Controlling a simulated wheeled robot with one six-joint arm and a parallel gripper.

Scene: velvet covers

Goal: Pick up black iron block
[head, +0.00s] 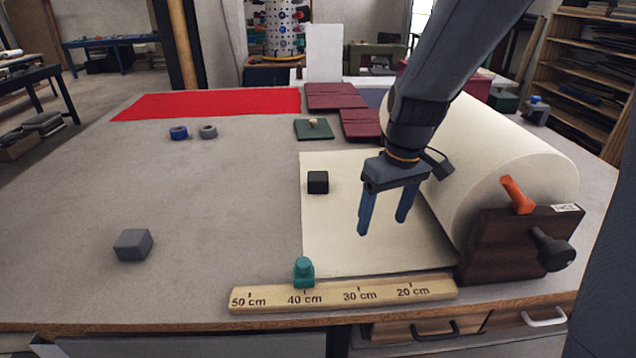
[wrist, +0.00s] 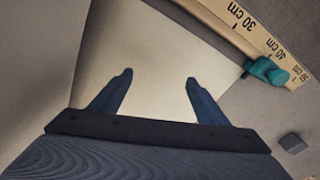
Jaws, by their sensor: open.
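The black iron block (head: 318,182) is a small dark cube lying on the left part of the cream sheet (head: 345,245) in the head view. My gripper (head: 382,228) is above the sheet, to the right of the block and apart from it. Its two blue fingers point down, open, with nothing between them. In the wrist view the open fingers (wrist: 158,78) show over bare cream sheet. The black block is not visible in the wrist view.
A cream roll (head: 510,150) on a dark wooden stand (head: 500,245) is at the right. A wooden ruler (head: 345,293) with a teal slider (head: 304,272) lies along the front. A grey block (head: 133,245) sits at the left. Most of the left table is clear.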

